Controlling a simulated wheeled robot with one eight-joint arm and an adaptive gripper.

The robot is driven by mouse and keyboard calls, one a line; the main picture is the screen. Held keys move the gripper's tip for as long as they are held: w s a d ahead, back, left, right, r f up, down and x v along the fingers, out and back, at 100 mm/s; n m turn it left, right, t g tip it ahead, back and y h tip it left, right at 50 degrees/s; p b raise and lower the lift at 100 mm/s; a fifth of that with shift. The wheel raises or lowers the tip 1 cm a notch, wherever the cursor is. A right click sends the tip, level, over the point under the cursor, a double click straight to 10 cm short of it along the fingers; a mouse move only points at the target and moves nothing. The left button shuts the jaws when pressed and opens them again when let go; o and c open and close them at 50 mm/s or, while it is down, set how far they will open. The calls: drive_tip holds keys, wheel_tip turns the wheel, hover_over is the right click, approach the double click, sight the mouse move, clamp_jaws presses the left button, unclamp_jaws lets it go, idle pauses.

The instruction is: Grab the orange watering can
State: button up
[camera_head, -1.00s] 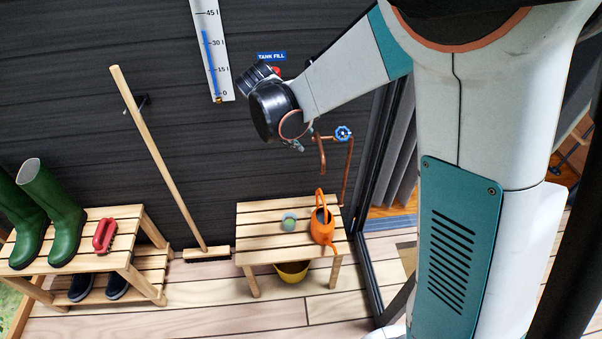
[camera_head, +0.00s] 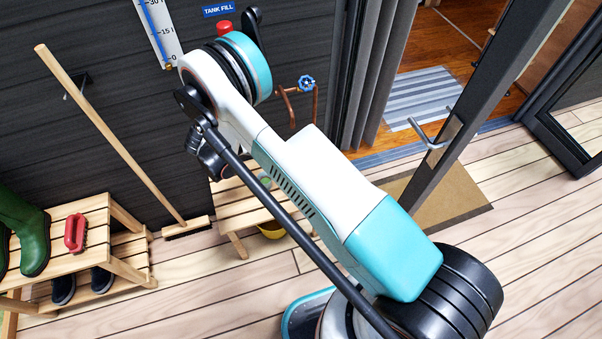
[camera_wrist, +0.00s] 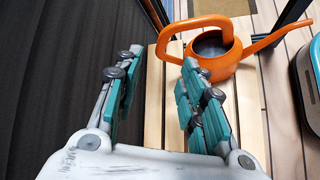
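The orange watering can (camera_wrist: 228,68) stands on a slatted wooden bench (camera_wrist: 247,105) in the wrist view. Its loop handle is on the left and its spout reaches to the right. My gripper (camera_wrist: 158,62) is open, with its two fingers spread and nothing between them. The can is beyond the fingertips and a little to the right, with the handle nearest to them. In the head view my arm hides the can, and only part of the bench (camera_head: 233,207) shows. The gripper's fingers are not clear there.
A dark wall (camera_wrist: 50,80) is close on the gripper's left. A broom (camera_head: 112,135) leans left of the bench, and a yellow bucket (camera_head: 271,231) sits under it. A shoe rack (camera_head: 125,262) with green boots (camera_head: 35,245) stands further left. A doorway opens at the right.

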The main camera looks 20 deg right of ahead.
drive_tip(key=shift+a+f+b+x, duration=0.15)
drive_tip(key=shift+b+x, duration=1.2)
drive_tip(key=shift+x, duration=2.45)
drive_tip(key=shift+a+f+b+x, duration=0.15)
drive_tip(key=shift+b+x, duration=1.15)
drive_tip(key=shift+x, duration=2.45)
drive_tip(key=shift+s+d, duration=0.1)
drive_tip(key=shift+s, duration=0.1)
clamp_jaws()
